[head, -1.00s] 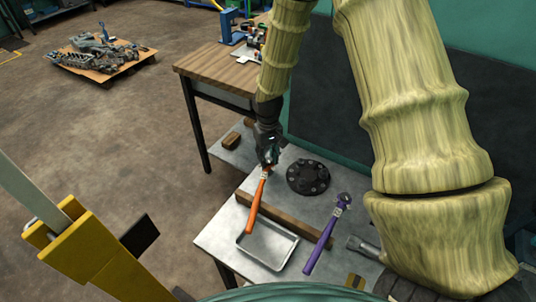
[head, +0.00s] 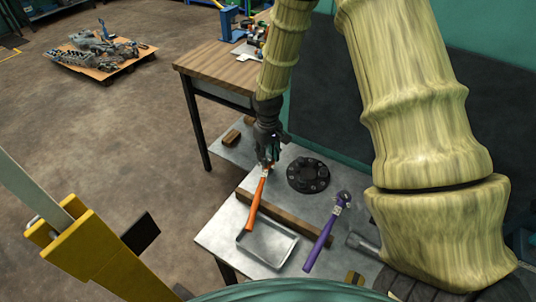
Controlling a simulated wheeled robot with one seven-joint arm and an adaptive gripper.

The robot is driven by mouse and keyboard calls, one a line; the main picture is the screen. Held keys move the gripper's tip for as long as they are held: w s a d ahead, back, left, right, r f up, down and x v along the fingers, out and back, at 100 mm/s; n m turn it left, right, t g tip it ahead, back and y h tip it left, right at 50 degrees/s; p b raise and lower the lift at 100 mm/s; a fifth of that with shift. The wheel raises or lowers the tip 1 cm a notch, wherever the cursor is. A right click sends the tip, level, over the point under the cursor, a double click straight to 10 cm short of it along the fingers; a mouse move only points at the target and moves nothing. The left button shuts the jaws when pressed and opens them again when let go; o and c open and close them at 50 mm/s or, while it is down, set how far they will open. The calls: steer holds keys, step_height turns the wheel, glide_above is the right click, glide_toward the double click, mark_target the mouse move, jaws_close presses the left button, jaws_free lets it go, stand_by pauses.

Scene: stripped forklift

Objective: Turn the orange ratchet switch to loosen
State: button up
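The orange-handled ratchet (head: 256,205) lies on the metal table, its handle resting across a wooden bar and its lower end over the tray's edge. My gripper (head: 269,158) is directly over the ratchet's head end. The gripper covers the head, so the switch cannot be made out. At this size I cannot tell whether the fingers are apart, closed, or touching the ratchet. A purple-handled ratchet (head: 321,244) lies to the right, its head showing at its upper end.
A black round flange (head: 308,175) sits right of my gripper. A shallow metal tray (head: 291,251) lies at the front, below the wooden bar (head: 303,222). Small wooden blocks (head: 232,138) are at the back left. A wooden workbench (head: 214,73) stands behind. A yellow structure (head: 85,250) is at the left.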

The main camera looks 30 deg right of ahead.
steer(key=shift+o, duration=1.2)
steer(key=shift+r, duration=0.1)
step_height(320, 180, up, 12)
